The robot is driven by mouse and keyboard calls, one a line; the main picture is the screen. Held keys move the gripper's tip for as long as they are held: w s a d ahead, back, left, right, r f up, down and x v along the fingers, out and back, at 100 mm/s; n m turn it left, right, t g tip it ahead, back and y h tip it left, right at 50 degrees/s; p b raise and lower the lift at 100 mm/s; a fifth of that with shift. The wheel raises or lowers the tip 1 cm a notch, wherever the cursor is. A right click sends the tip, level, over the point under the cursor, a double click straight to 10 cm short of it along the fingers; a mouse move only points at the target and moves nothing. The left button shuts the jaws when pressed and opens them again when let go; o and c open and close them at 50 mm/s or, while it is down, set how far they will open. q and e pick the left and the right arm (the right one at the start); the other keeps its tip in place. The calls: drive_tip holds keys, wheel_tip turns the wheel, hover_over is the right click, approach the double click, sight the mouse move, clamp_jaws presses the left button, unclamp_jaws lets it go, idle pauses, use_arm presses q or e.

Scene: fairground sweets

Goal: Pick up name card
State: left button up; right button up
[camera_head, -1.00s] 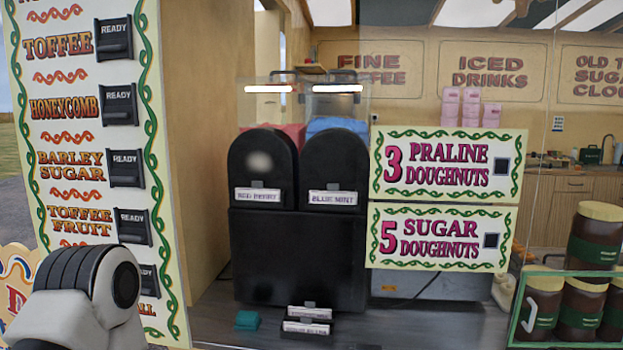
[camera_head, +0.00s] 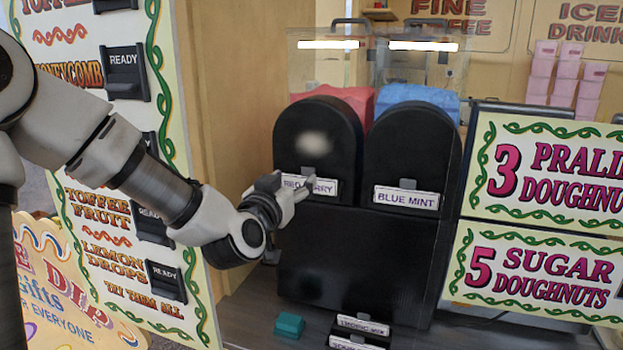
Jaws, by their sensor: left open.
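A white name card reading RED BERRY (camera_head: 326,189) sits in a clip on the left black dispenser. A second name card reading BLUE MINT (camera_head: 407,198) is clipped on the right one. Two more white cards stand on the counter below, one behind the other: a rear card (camera_head: 361,326) and a front card (camera_head: 352,344). Their small print is hard to read. My left gripper (camera_head: 302,185) is open, with its fingers in front of the RED BERRY card, hiding part of its lettering. I cannot tell whether it touches the card. My right gripper is out of view.
A small teal block (camera_head: 289,325) lies on the dark counter left of the loose cards. A tall sweets board (camera_head: 95,215) stands at the left. Doughnut signs (camera_head: 545,280) stand at the right of the dispensers.

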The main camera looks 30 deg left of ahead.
sight(308, 170)
use_arm(q)
drive_tip(key=p+x, duration=0.1)
drive_tip(key=x, duration=0.1)
drive_tip(key=p+x, duration=0.1)
drive_tip(key=x, duration=0.5)
drive_tip(key=shift+a+f+p, duration=0.1)
drive_tip(key=shift+f+p, duration=0.3)
drive_tip(key=shift+w, duration=0.15)
drive_tip(key=c, duration=1)
